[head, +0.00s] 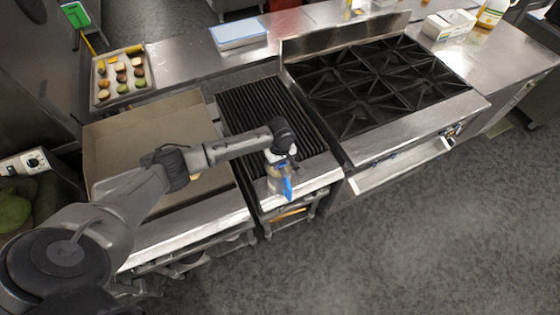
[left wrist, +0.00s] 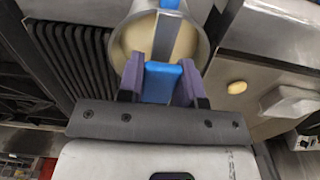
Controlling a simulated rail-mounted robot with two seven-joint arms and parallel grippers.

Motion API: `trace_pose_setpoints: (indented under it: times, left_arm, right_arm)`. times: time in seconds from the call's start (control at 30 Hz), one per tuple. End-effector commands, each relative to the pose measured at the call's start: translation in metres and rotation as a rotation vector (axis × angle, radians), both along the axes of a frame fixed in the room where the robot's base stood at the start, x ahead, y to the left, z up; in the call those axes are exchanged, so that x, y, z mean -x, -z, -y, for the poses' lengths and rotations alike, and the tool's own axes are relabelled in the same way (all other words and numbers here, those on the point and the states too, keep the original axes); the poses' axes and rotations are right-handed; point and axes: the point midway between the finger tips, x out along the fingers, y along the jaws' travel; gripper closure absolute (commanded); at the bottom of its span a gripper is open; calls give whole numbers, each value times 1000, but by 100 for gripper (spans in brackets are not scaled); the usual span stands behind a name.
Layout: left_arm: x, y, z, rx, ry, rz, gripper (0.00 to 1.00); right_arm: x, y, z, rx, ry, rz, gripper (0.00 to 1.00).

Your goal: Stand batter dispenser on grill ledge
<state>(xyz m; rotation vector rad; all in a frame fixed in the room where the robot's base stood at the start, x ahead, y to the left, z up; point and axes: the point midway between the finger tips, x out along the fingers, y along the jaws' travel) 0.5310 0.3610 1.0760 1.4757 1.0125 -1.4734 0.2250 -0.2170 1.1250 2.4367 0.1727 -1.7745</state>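The batter dispenser (head: 276,184), a clear round vessel with a blue handle, is at the front of the ribbed grill, over or on the steel grill ledge (head: 318,178). I cannot tell whether its base touches the ledge. My left gripper (left wrist: 160,80) has its purple finger pads on both sides of the blue handle (left wrist: 162,82). In the left wrist view, pale batter shows inside the dispenser (left wrist: 150,34). In the head view my left wrist partly hides the dispenser's top. My right gripper is not in view.
A flat griddle (head: 120,140) lies left of the grill (head: 250,103), under my left arm. A burner range (head: 375,80) stands right. A vegetable tray (head: 133,93), a blue-white container (head: 238,32) and a white box (head: 448,25) sit on counters behind. The floor in front is clear.

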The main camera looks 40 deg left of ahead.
Motion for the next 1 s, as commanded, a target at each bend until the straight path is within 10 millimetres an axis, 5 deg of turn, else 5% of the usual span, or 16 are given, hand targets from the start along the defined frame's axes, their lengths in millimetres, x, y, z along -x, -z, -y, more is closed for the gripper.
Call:
trace_pose_setpoints:
  times: [0.27, 0.57, 1.0]
  left_arm:
    - [0, 0, 0, 0, 0, 0, 42]
    - [0, -3, 0, -1, 0, 0, 42]
    - [-1, -74, 0, 1, 1, 2, 42]
  right_arm:
    - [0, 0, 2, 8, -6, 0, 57]
    - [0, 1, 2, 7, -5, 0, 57]
    - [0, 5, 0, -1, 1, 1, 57]
